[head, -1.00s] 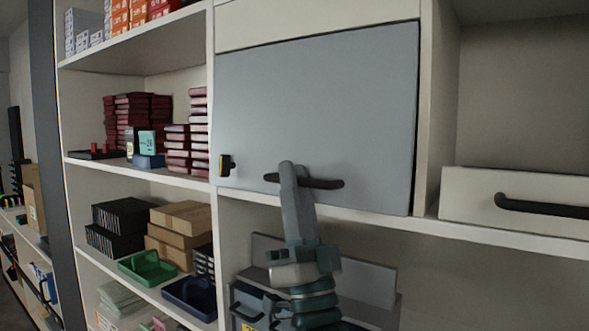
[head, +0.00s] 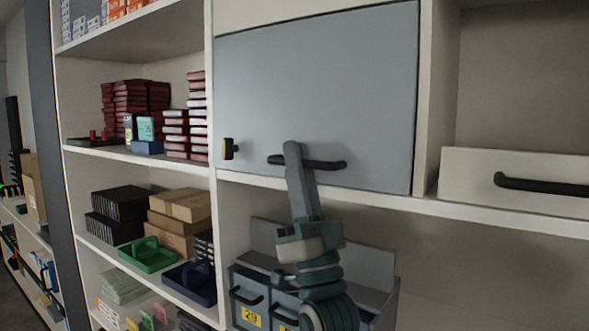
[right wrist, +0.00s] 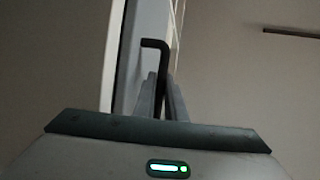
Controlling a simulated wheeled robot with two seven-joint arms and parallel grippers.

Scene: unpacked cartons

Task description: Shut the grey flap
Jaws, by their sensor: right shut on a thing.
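The grey flap (head: 315,95) is a flat panel that fills its shelf opening in the head view. It looks flush or nearly flush with the frame; a thin dark line shows along its right edge, and I cannot tell if a small gap is left. Its black bar handle (head: 327,164) is near the bottom edge. My right gripper (head: 293,150) reaches up from below and is shut on the handle, left of its middle. In the right wrist view the fingers (right wrist: 162,98) close around the dark handle (right wrist: 155,44). My left gripper is out of view.
Below stands a grey bin with numbered drawers (head: 250,296). A cream drawer front (head: 470,176) is at the right. Red boxes (head: 135,100) and cartons (head: 180,205) fill the left shelves.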

